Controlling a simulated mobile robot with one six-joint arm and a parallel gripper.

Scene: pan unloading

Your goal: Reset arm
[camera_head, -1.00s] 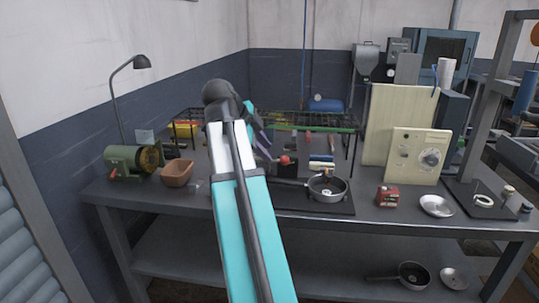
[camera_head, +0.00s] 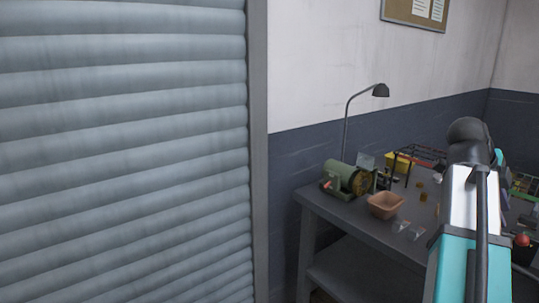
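My arm rises at the right side of the head view, its teal and white link and dark elbow in front of the workbench (camera_head: 345,208). My gripper is not visible; it is hidden behind the arm or outside the picture. The pan seen earlier on the bench is out of view now. A small red round thing (camera_head: 522,240) shows just right of my arm.
A grey roller shutter (camera_head: 125,150) fills the left half. On the bench are a green motor-like machine (camera_head: 345,178), a brown bowl (camera_head: 385,205), a desk lamp (camera_head: 380,91), a yellow bin (camera_head: 398,162) and a dark wire rack (camera_head: 430,153).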

